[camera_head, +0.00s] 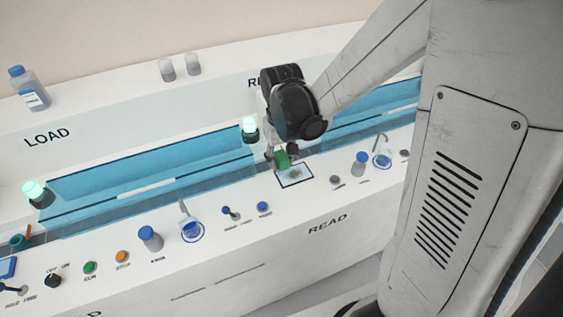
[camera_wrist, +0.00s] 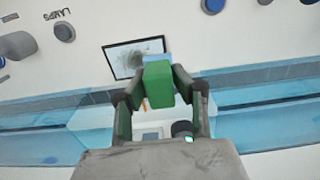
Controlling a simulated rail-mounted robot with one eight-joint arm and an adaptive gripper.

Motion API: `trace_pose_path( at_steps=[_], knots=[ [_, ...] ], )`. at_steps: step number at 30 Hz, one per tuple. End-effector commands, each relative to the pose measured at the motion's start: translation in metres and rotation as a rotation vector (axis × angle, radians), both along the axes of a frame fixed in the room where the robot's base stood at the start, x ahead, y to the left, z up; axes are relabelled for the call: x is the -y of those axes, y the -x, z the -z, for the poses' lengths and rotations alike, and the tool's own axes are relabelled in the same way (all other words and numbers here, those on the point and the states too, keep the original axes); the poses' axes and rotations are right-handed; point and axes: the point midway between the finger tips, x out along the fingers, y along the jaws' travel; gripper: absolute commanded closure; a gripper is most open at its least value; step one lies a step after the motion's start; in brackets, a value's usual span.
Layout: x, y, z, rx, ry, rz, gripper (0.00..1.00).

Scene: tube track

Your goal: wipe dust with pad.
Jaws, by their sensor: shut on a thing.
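My gripper (camera_head: 281,150) is shut on a green pad (camera_head: 282,160). A black-framed white square (camera_head: 294,175) lies on the front panel just below and right of the pad. A grey dust smudge shows on this square in the wrist view (camera_wrist: 124,57). The pad overlaps the square's near edge in the wrist view; I cannot tell whether they touch.
Blue transparent covers (camera_head: 150,180) run behind the panel. A lit green lamp (camera_head: 250,128) stands close left of my gripper. A bottle (camera_head: 28,88) stands at back left.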

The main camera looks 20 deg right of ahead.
Motion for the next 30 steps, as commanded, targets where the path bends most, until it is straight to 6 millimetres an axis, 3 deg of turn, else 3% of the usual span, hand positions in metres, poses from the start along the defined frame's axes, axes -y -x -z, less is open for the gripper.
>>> trace_pose_path(
  at_steps=[11, 30],
  knots=[
    [0.0, 0.0, -0.033, 0.0, 0.0, 0.0, 1.0],
    [0.0, 0.0, -0.033, 0.0, 0.0, 0.001, 1.0]
  ],
)
